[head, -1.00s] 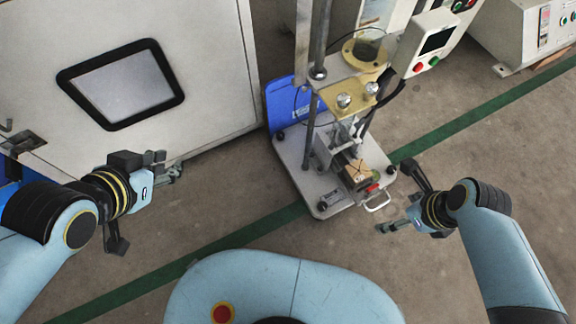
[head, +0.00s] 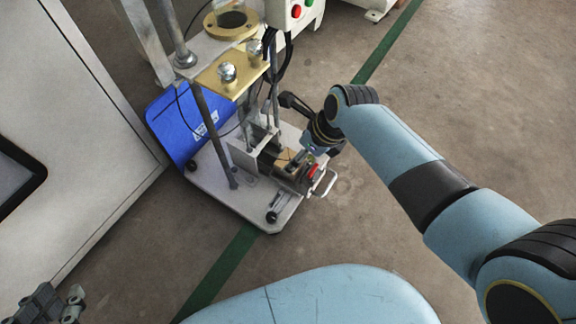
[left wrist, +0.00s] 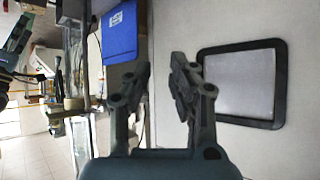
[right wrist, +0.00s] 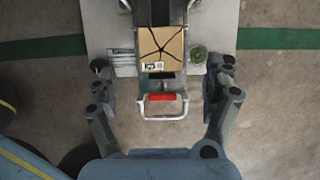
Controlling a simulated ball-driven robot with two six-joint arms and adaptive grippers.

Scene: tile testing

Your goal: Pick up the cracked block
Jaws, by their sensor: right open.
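The cracked block is a tan cube with dark crack lines and a small label. In the right wrist view the block (right wrist: 160,45) sits in the test machine's holder, above a handle with a red grip (right wrist: 161,97). My right gripper (right wrist: 161,78) is open, its fingers wide apart to either side and short of the block, touching nothing. In the head view the block (head: 284,158) is small and partly covered by my right gripper (head: 308,160). My left gripper (left wrist: 160,72) is open and empty, facing the white cabinet; in the head view it shows at the bottom left corner.
The test machine's posts and brass plate (head: 228,72) rise behind the block. Its wheeled base (head: 240,200) stands on the floor with a blue panel (head: 185,120) at its left. A white cabinet (head: 90,190) stands at the left.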

